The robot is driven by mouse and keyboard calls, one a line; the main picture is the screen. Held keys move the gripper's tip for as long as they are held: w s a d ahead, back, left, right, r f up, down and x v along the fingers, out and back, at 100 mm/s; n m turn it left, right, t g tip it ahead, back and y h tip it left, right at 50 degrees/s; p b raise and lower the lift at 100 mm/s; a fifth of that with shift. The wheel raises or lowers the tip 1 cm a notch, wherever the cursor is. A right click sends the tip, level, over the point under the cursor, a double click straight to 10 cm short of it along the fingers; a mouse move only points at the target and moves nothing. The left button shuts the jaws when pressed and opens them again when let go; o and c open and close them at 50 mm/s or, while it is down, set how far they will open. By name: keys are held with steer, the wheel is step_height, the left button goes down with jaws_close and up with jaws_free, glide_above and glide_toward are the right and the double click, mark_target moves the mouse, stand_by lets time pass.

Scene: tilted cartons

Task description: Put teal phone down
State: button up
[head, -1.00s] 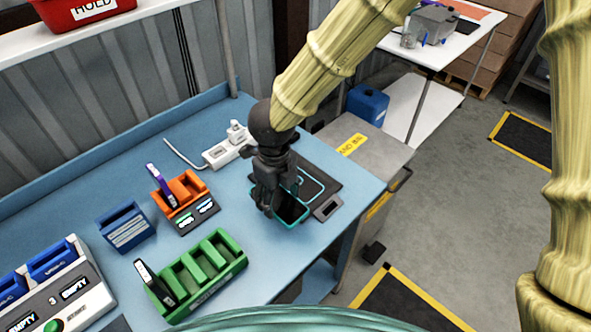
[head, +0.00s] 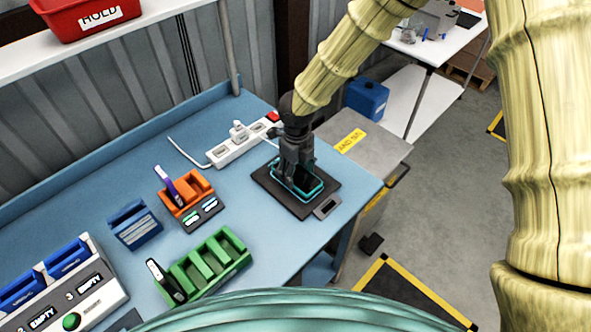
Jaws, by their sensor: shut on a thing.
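The teal phone (head: 311,192) has a teal rim and a dark face. It is over the dark pad (head: 271,189), inside or just above the pad's teal outline. I cannot tell whether it touches the pad. My gripper (head: 297,180) reaches down from above and is shut on the phone; its fingers hide part of the phone and of the pad's outline.
A white power strip (head: 236,150) lies behind the pad. To the left are an orange holder (head: 193,205) with a purple phone, a green rack (head: 222,262) with a dark phone, and a blue holder (head: 134,224). Bare blue table (head: 275,245) lies in front of the pad.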

mark_target(297, 174)
steer(key=shift+f, duration=0.55)
steer(key=shift+f, duration=0.2)
steer(key=o, duration=1.2)
steer(key=shift+w, duration=0.1)
steer(key=shift+r, duration=0.1)
steer(key=shift+r, duration=0.15)
step_height(297, 174, up, 12)
steer(key=b, duration=0.3)
steer(key=shift+b, duration=0.35)
